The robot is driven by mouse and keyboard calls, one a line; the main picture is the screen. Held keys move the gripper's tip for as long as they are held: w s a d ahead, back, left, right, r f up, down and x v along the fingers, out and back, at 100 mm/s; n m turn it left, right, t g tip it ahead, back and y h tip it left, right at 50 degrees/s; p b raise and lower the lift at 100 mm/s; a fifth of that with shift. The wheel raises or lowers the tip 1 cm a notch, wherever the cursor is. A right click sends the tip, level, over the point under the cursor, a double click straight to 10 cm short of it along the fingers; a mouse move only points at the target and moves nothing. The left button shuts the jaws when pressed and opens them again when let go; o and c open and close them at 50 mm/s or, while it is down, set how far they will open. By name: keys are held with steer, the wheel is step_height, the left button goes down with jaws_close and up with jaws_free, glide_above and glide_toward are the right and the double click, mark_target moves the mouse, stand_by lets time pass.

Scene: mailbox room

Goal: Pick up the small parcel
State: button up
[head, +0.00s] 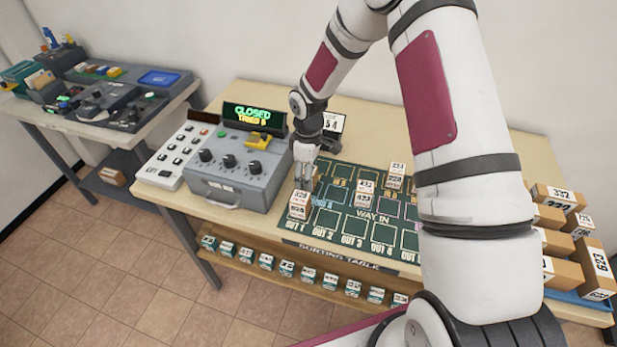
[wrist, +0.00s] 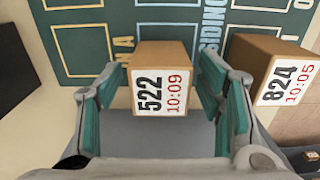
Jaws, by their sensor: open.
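A small brown parcel with a white label reading 522 and 10:09 (wrist: 160,62) stands on the green sorting board (wrist: 108,28) in the wrist view. My gripper (wrist: 161,104) is open, with one teal-padded finger on each side of this parcel. Gaps show between the label end and the fingers, so no grip shows. In the head view my gripper (head: 305,172) is low over the board's left part, and it mostly hides the parcel there. A second parcel labelled 824 and 10:05 (wrist: 268,68) stands just right of the right finger in the wrist view.
A grey control box (head: 235,178) with knobs and a sign reading CLOSED (head: 254,113) stands close left of my gripper. Other parcels stand on the board (head: 366,190) and further back (head: 396,174). Stacked parcels (head: 560,215) fill the right end.

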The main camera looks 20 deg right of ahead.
steer(key=c, duration=1.3)
steer(key=shift+r, duration=0.1)
